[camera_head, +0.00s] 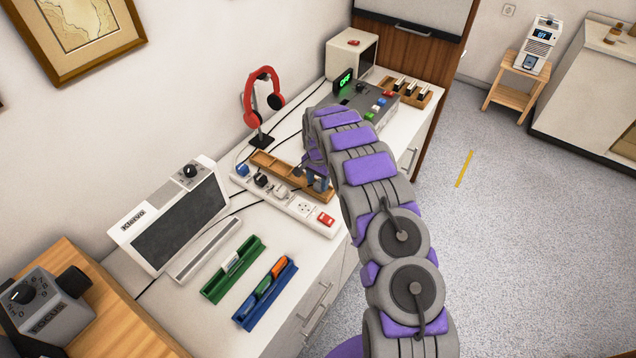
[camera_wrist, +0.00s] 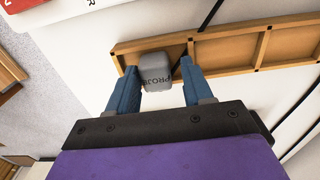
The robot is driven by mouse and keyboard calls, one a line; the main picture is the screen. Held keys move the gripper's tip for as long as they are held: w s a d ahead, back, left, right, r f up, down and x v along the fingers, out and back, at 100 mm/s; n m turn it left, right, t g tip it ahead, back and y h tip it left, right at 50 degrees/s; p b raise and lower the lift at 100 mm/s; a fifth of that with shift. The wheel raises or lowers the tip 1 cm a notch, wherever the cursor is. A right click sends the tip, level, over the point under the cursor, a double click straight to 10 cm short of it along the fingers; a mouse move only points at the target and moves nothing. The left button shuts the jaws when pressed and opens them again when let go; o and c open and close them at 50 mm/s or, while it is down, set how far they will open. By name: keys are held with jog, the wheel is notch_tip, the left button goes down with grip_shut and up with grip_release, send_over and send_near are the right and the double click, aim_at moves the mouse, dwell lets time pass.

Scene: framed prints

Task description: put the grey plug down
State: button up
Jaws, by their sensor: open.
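The grey plug (camera_wrist: 157,73), with dark lettering on it, is between the two blue fingers of my gripper (camera_wrist: 160,88) in the wrist view. The fingers stand apart on either side of it; a small gap shows at the right finger. The plug is at the left end compartment of the wooden tray (camera_wrist: 225,54); whether it rests on the tray floor is hard to tell. In the head view my gripper (camera_head: 318,182) is at the near right end of the wooden tray (camera_head: 264,164), and my arm hides part of that area.
A white power strip (camera_head: 292,204) with several plugs and a red switch lies in front of the tray. A grey device (camera_head: 366,105) stands to the right. Green (camera_head: 232,268) and blue (camera_head: 265,293) holders lie nearer.

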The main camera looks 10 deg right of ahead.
aim_at(320, 182)
jog(key=s+d+r+n+p, duration=0.1)
jog(key=s+r, duration=0.3)
jog(key=r, duration=0.7)
jog(key=s+d+r+n+p, duration=0.1)
jog(key=s+r, duration=0.4)
jog(key=r, duration=0.6)
jog(key=s+r+n, duration=0.1)
jog(key=s+r, duration=0.3)
jog(key=s, duration=0.3)
jog(key=s+r+n, duration=0.1)
jog(key=s+r, duration=0.4)
jog(key=s, duration=0.3)
jog(key=s+a+r+n+g, duration=0.1)
jog(key=s+n, duration=0.4)
jog(key=s, duration=2.3)
jog(key=shift+s+a+g, duration=0.15)
jog(key=shift+a+g, duration=0.15)
jog(key=shift+g, duration=0.1)
jog(key=shift+r, duration=0.1)
jog(key=shift+c, duration=0.5)
